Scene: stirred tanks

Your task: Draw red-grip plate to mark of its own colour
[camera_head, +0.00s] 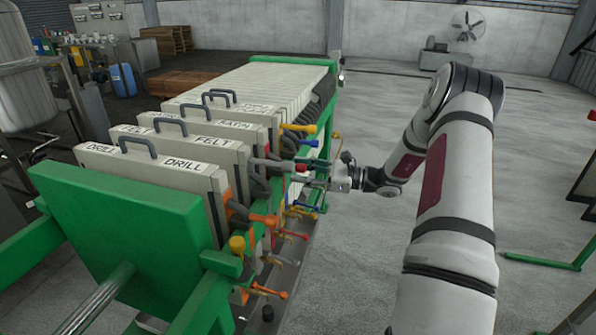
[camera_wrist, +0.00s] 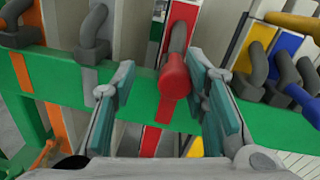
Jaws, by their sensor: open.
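The red grip (camera_wrist: 174,78) of a plate points toward the camera in the wrist view, at the end of a grey curved handle. In the head view the red grip (camera_head: 301,168) sits on the right side of the plate stack. My gripper (camera_head: 318,174) is at that side; in the wrist view its open fingers (camera_wrist: 168,98) stand on either side of the red grip, with gaps visible. A red mark (camera_wrist: 151,140) shows on the green rail below the grip. A red stripe (camera_wrist: 181,25) runs on the plate behind the handle.
The green rail (camera_wrist: 60,68) crosses behind the fingers. Grey handles (camera_wrist: 94,38) stand left, and blue (camera_wrist: 298,97) and yellow (camera_wrist: 290,20) grips right. In the head view, an orange grip (camera_head: 263,219) is nearer.

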